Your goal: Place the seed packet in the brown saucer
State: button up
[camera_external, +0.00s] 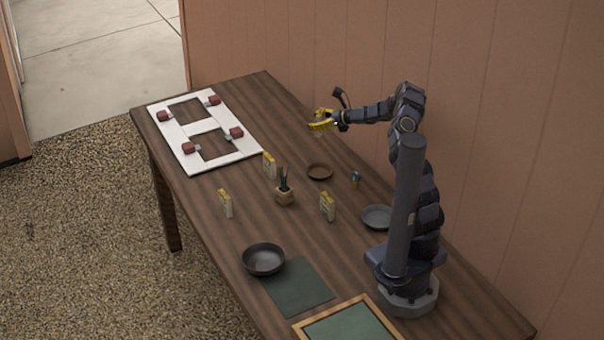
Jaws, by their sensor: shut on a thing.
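The brown saucer (320,177) lies on the table, right of the middle, and looks empty. My gripper (321,121) is raised beyond the saucer in the picture, apart from it. It is shut on a small yellow thing, whose shape is hard to tell apart from the fingers. Three yellow and pale seed packets stand on the table: one behind the potted plant (269,165), one at the left (226,203), and one below the saucer in the picture (327,207).
A small potted plant (284,195) and a small blue item (355,178) stand near the saucer. A grey dish (378,217), dark bowl (264,260), green mat (300,286) and framed green board (350,322) are nearer. A white frame (205,128) with red-brown blocks lies far left.

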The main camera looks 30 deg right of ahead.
aim_at(315, 173)
notch_tip(315, 173, down, 16)
jog(key=shift+f, duration=0.1)
dwell(0.6)
jog(key=shift+f, duration=0.15)
jog(key=o, duration=1.1)
